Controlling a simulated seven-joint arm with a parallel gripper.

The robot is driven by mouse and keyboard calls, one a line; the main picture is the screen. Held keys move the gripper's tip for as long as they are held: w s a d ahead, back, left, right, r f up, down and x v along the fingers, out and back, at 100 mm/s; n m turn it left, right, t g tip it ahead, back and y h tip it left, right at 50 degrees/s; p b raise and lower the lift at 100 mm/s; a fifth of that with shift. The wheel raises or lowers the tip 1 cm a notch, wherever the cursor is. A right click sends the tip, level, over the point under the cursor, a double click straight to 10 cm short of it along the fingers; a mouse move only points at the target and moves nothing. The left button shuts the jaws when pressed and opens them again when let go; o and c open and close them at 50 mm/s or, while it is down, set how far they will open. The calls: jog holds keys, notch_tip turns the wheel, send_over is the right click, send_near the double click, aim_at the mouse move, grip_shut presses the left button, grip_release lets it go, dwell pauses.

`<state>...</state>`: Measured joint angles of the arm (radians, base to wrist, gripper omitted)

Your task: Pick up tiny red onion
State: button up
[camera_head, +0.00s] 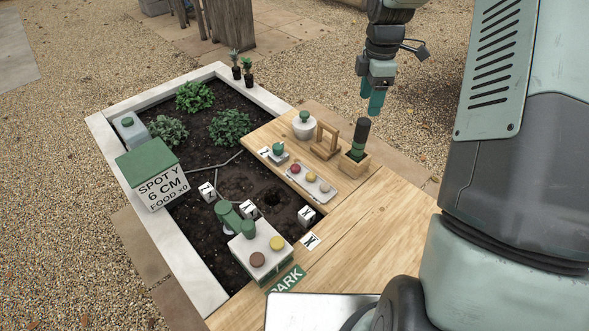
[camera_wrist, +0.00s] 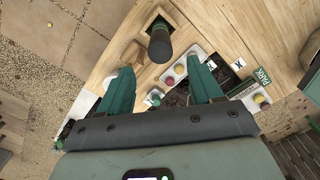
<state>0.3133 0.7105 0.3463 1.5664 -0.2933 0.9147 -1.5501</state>
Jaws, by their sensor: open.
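The tiny red onion appears to be the small dark red ball (camera_head: 295,168), at the far left end of a pale tray (camera_head: 303,187) on the wooden deck. A yellow ball (camera_head: 311,176) and a beige-pink ball (camera_head: 325,188) lie beside it on the tray. My gripper (camera_head: 376,102) is open and empty, high above and behind the deck, apart from the tray. In the wrist view its green fingers (camera_wrist: 161,76) are spread.
A dark-topped cylinder (camera_head: 361,136) stands in a wooden holder close to the tray. A white box (camera_head: 262,252) with two balls sits at the front.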

jog(key=shift+c, duration=0.3)
jog(key=s+a+f+m, duration=0.2)
jog(key=a+f+m, duration=0.75)
jog(key=a, duration=0.65)
send_over(298, 167)
jog(key=f, duration=0.6)
jog(key=shift+w+f, duration=0.2)
jog(key=shift+f, duration=0.2)
jog(key=shift+s+a+f, duration=0.1)
jog(key=shift+f, duration=1.4)
jog(key=shift+s+a+f, duration=0.1)
jog(key=shift+f, duration=1.4)
jog(key=shift+c, duration=0.4)
jog(key=shift+d, duration=0.15)
jog(key=c, duration=0.8)
jog(key=shift+f, duration=0.1)
